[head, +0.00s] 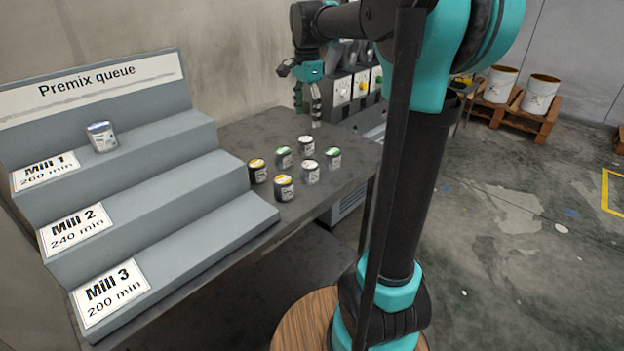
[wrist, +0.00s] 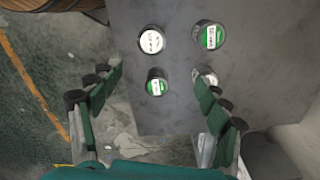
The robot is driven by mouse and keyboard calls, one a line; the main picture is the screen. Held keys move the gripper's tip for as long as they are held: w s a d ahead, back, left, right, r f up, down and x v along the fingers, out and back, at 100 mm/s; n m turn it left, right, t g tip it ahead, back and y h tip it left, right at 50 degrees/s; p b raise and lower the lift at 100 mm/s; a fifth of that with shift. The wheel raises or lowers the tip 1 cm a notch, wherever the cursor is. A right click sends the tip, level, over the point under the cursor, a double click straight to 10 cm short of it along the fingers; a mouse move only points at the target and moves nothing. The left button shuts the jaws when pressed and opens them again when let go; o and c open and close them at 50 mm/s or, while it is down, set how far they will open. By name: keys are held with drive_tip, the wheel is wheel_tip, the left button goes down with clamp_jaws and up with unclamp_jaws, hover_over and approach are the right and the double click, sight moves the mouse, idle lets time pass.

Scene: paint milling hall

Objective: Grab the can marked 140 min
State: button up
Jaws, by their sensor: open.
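Several small dark cans stand on the grey table, with yellow, green and white lids. In the head view these include a green-lidded can (head: 283,157), another green-lidded can (head: 333,158), a white-lidded can (head: 306,145) and another white-lidded can (head: 310,173). The lid print is too small to read, so I cannot tell which is marked 140 min. My gripper (head: 307,110) is open and empty above the table's back part. In the wrist view a green-lidded can (wrist: 156,83) shows between its spread fingers; the right finger partly hides a white-lidded can (wrist: 208,75).
Two yellow-lidded cans (head: 257,171) (head: 284,187) stand by the stepped Premix queue rack (head: 190,180). A blue-lidded can (head: 101,137) sits on its Mill 1 step. A machine with knobs (head: 345,90) stands behind the table. Buckets on a pallet (head: 520,118) are at the back right.

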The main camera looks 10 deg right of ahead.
drive_tip(key=s+m, duration=0.1)
drive_tip(key=m, duration=0.1)
approach(310, 164)
drive_tip(key=f, duration=0.7)
drive_tip(key=shift+w, duration=0.25)
drive_tip(key=shift+s+f, duration=0.15)
drive_tip(key=shift+f, duration=1.2)
drive_tip(key=shift+s+f, duration=0.1)
drive_tip(key=shift+f, duration=1.2)
drive_tip(key=c, duration=1.4)
